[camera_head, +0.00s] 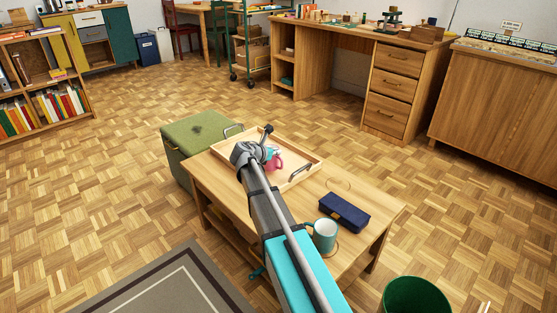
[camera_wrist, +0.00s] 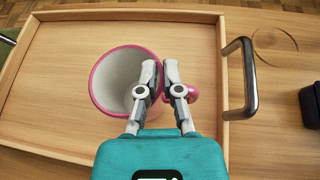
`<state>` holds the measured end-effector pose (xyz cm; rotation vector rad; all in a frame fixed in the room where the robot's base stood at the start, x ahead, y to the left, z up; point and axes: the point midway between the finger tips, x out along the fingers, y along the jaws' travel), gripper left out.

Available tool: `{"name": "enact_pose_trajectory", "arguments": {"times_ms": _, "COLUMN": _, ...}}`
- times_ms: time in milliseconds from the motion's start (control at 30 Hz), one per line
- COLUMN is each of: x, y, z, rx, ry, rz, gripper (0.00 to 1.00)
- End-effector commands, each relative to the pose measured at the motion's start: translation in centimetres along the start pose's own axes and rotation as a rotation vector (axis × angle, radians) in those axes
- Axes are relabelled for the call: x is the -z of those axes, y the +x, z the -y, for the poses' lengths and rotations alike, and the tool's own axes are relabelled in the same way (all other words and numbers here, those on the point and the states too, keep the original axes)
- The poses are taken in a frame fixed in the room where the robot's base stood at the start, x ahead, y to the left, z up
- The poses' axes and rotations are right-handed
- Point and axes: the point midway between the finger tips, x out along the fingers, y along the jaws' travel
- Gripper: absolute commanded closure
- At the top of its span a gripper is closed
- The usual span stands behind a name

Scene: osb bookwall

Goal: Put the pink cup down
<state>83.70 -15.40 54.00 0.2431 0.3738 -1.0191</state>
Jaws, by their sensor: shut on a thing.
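The pink cup (camera_wrist: 100,99) has a white inside and shows from above over the wooden tray (camera_wrist: 55,90) in the wrist view. My gripper (camera_wrist: 160,66) is shut on its right wall, one finger inside the rim and one outside, by the pink handle (camera_wrist: 193,94). In the head view the cup (camera_head: 277,163) is partly hidden behind my arm, over the tray (camera_head: 309,160) on the low wooden table (camera_head: 352,188). I cannot tell whether the cup's base touches the tray.
A metal tray handle (camera_wrist: 246,75) stands close right of the cup. A green box seat (camera_head: 190,135) adjoins the table's far left side. A green bin (camera_head: 415,296) stands at the lower right.

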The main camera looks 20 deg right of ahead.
Motion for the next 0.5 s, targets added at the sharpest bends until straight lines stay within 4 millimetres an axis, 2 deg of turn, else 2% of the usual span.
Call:
{"name": "enact_pose_trajectory", "arguments": {"times_ms": 33, "x": 0.8, "y": 0.4, "z": 0.0, "rx": 0.000, "ry": 0.000, "rz": 0.001, "gripper": 1.00}}
{"name": "enact_pose_trajectory", "arguments": {"times_ms": 200, "x": 1.8, "y": 0.8, "z": 0.1, "rx": 0.000, "ry": 0.000, "rz": 0.001, "gripper": 1.00}}
{"name": "enact_pose_trajectory", "arguments": {"times_ms": 500, "x": 1.9, "y": 0.9, "z": 0.1, "rx": 0.000, "ry": 0.001, "rz": 0.000, "gripper": 1.00}}
